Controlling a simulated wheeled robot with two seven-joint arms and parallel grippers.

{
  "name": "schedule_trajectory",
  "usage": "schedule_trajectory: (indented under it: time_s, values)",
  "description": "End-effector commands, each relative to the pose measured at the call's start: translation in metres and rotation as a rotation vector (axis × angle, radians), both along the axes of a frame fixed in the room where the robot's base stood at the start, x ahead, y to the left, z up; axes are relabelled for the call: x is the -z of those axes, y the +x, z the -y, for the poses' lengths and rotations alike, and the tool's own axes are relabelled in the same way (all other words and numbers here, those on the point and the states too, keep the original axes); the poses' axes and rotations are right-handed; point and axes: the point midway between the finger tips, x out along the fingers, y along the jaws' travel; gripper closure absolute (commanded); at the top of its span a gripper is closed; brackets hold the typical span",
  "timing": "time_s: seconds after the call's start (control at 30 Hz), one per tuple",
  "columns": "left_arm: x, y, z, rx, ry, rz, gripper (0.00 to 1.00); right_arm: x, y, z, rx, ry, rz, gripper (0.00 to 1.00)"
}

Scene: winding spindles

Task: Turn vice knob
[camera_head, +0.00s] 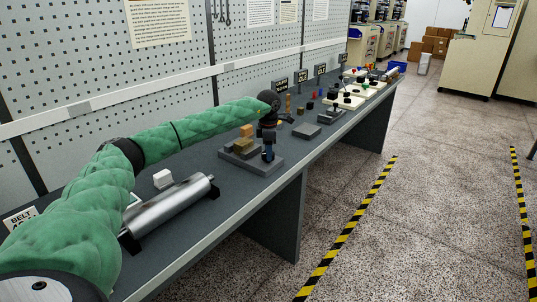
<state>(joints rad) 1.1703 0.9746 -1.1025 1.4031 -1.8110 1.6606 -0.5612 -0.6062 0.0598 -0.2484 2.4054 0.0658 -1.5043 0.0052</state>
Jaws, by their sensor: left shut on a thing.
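The vice (262,164) stands on the grey workbench, with a flat dark grey base and tan wooden blocks (244,142) on it. My left arm, in a green sleeve, reaches in from the left above the bench. My left gripper (268,151) points down at the right part of the vice and is shut on the vice knob, which is mostly hidden by the fingers. Small blue parts show around the fingertips. My right gripper is not in view.
A silver roller (168,208) lies on the bench nearer to me, with a small white block (162,179) behind it. Beyond the vice are small signs, a grey block (306,130) and white trays of coloured parts. A pegboard wall backs the bench; the floor at right is clear.

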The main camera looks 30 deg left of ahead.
Motion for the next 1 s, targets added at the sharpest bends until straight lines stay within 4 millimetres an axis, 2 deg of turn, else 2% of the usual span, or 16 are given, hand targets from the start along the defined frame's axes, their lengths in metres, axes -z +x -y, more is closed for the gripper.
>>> schedule_trajectory:
  time_s: [0.2, 0.7, 1.0]
  values:
    - [0.0, 0.0, -0.001, 0.203, 0.0, 0.004, 0.77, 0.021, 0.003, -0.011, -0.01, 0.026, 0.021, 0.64]
    - [-0.001, 0.0, -0.001, 0.677, 0.001, 0.004, 0.77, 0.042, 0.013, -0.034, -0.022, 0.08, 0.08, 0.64]
    - [-0.001, 0.0, -0.001, 0.962, 0.002, 0.004, 0.77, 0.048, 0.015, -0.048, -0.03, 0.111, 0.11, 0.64]
